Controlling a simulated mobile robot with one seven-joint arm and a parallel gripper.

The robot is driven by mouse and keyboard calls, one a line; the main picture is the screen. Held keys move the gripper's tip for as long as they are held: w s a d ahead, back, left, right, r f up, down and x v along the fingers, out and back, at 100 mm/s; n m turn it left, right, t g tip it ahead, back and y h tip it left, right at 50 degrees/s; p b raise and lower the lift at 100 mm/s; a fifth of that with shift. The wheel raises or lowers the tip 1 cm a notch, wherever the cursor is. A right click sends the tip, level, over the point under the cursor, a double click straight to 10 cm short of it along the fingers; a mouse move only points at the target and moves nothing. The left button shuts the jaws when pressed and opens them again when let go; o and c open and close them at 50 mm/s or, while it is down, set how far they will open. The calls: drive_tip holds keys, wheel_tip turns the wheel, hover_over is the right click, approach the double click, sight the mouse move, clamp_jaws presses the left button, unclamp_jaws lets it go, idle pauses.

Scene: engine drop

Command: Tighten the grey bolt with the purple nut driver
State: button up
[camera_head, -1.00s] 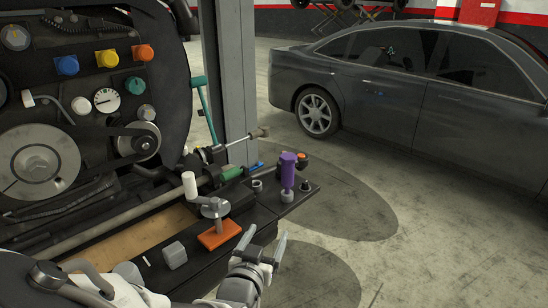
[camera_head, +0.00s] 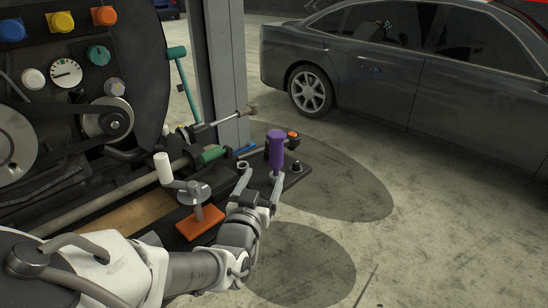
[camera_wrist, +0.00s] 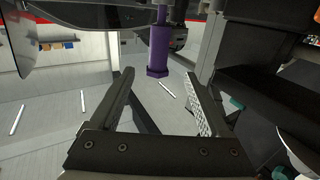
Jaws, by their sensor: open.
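The purple nut driver (camera_head: 276,148) stands upright near the right end of the dark bench, with a grey part at its foot. My gripper (camera_head: 262,177) is open and empty, its fingers pointing toward the driver. In the head view one fingertip overlaps the driver's foot; contact cannot be told. In the wrist view the driver (camera_wrist: 158,50) appears between the two fingertips, apart from both. I cannot tell for sure which part is the grey bolt; a small grey ring-like piece (camera_head: 243,166) sits left of the driver.
An orange block (camera_head: 200,222) with a crank and white handle (camera_head: 162,167) stands left of my gripper. A green-handled tool (camera_head: 213,154) lies behind. The engine panel (camera_head: 75,100) rises at left, a post (camera_head: 228,70) behind. Floor (camera_head: 430,230) is clear at right.

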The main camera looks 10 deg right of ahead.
sight(275, 152)
drive_tip(key=b+x, duration=0.1)
drive_tip(key=x, duration=0.6)
drive_tip(key=shift+r+b+x, duration=0.2)
drive_tip(key=shift+b+x, duration=0.2)
drive_tip(key=shift+x, duration=2.55)
drive_tip(key=shift+c, duration=0.2)
clamp_jaws()
